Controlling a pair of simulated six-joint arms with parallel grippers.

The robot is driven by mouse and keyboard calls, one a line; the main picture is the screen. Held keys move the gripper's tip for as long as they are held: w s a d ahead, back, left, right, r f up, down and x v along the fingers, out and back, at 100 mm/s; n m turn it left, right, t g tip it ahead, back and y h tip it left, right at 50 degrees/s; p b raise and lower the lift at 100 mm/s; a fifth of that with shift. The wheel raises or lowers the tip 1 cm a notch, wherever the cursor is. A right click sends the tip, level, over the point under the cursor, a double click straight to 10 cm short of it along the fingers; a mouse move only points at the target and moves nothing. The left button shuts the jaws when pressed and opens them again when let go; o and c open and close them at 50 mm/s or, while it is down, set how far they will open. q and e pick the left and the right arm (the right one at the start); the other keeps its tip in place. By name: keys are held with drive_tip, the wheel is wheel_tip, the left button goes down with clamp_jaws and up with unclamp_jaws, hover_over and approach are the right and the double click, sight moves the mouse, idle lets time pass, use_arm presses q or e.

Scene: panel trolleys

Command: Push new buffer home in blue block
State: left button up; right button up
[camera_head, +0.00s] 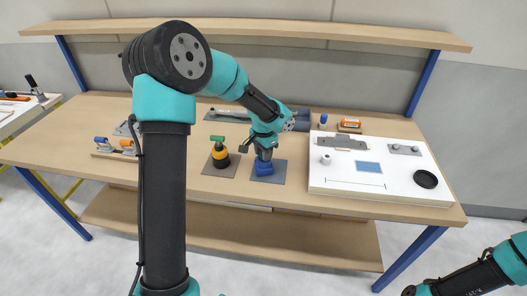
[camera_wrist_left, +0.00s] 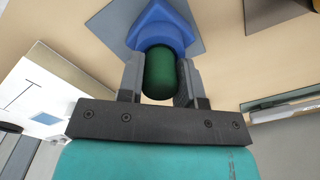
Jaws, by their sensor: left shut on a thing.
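The blue block (camera_head: 264,168) stands on a grey mat near the middle of the bench. It also shows at the top of the left wrist view (camera_wrist_left: 160,28). My left gripper (camera_head: 264,152) is directly above the block, pointing down. In the left wrist view its fingers (camera_wrist_left: 160,85) are shut on the green buffer (camera_wrist_left: 159,73), a rounded cylinder. The buffer's far end meets the block; how deep it sits is hidden. In the head view the buffer is hidden by the gripper. Only part of my right arm shows at the lower right; its gripper is out of frame.
A green-topped, yellow and black item (camera_head: 219,155) stands on a mat just left of the block. A white panel (camera_head: 380,168) with fittings lies to the right. A wooden rack (camera_head: 115,153) holds small parts at the left. A shelf (camera_head: 250,33) spans above the bench.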

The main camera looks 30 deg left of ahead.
use_arm(q)
drive_tip(key=o, duration=1.2)
drive_tip(key=shift+c, duration=0.2)
drive_tip(key=shift+r, duration=4)
